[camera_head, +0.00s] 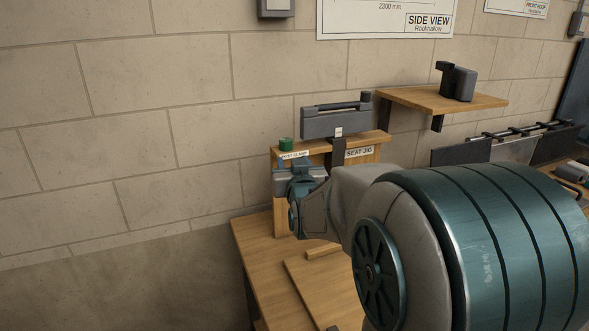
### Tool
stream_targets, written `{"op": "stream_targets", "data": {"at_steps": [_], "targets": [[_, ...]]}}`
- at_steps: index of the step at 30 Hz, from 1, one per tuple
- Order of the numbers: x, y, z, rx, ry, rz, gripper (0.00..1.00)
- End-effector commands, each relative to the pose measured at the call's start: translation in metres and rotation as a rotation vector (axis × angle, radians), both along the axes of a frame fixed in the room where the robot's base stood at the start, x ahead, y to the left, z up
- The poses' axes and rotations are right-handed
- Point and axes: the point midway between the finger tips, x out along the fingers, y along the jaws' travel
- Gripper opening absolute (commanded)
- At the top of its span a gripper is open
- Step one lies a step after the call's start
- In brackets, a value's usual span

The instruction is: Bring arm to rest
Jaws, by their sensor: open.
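My arm, grey with large teal bands, fills the lower right of the head view. Its end, with my gripper (297,172), points away from me at the wooden seat jig on the workbench. My gripper is open, and I see nothing held in it. It is in front of the left part of the jig (362,154), just below a label that seems to read "post clamp". Whether it touches the jig I cannot tell. My arm hides the lower right of the jig and much of the bench.
A green knob (286,144) and a grey bar-shaped tool (332,123) are at the jig's top. A wooden shelf (405,99) with a dark holder (458,83) is on the block wall. The wooden bench (262,262) has boards on it. Dark panels (462,152) stand at right.

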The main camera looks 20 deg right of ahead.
Motion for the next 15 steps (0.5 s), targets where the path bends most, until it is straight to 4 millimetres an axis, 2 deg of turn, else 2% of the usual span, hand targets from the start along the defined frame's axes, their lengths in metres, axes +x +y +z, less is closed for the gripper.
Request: {"op": "stream_targets", "data": {"at_steps": [4, 15], "targets": [[-0.006, 0.0015, -0.0006, 0.0, 0.001, 0.0, 0.42], [-0.0064, 0.0015, -0.0003, 0.0, 0.0, 0.0, 0.42]]}}
